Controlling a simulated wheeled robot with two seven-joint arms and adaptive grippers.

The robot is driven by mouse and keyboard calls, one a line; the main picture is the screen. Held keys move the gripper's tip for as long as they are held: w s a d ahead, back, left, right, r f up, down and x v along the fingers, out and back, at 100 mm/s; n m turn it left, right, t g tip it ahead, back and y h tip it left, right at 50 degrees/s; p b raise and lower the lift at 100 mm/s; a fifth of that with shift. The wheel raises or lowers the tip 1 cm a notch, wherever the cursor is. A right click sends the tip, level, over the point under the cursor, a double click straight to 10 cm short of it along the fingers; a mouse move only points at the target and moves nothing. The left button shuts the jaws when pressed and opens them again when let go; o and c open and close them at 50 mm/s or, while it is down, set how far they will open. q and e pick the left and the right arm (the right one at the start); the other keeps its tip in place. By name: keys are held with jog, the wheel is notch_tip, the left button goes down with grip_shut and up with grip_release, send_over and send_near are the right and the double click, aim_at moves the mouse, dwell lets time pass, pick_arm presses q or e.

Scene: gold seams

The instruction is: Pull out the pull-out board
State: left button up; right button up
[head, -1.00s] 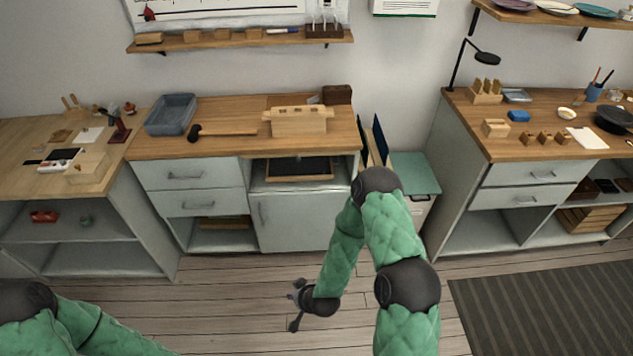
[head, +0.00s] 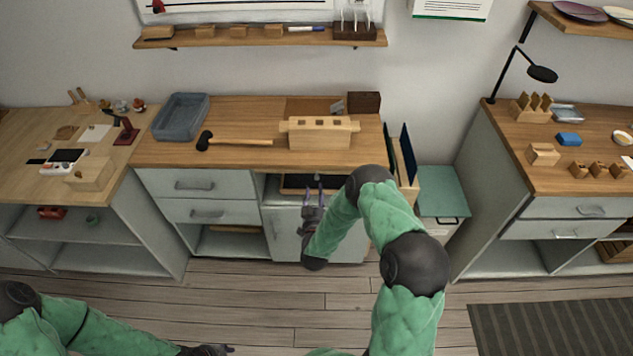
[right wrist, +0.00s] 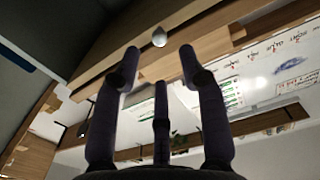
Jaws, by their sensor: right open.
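The pull-out board (right wrist: 182,30) shows in the right wrist view as a wooden front edge with a small pale round knob (right wrist: 160,36). In the head view the knob (head: 317,177) is a tiny spot under the front edge of the middle worktop. My right gripper (head: 313,188) is in front of the middle cabinet, fingers pointing up towards the knob. In the right wrist view its fingers (right wrist: 157,68) are open and empty, with the knob beyond the gap between the tips. My left gripper (head: 208,350) is low at the bottom edge, its jaws unclear.
A dark wood-rimmed tray (head: 296,183) sits in the open bay below the worktop (head: 240,158). The floor in front is clear.

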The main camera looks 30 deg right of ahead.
aim_at(317, 179)
jog(key=b+x, duration=0.1)
jog(key=x, duration=0.5)
jog(key=shift+w, duration=0.2)
grip_shut()
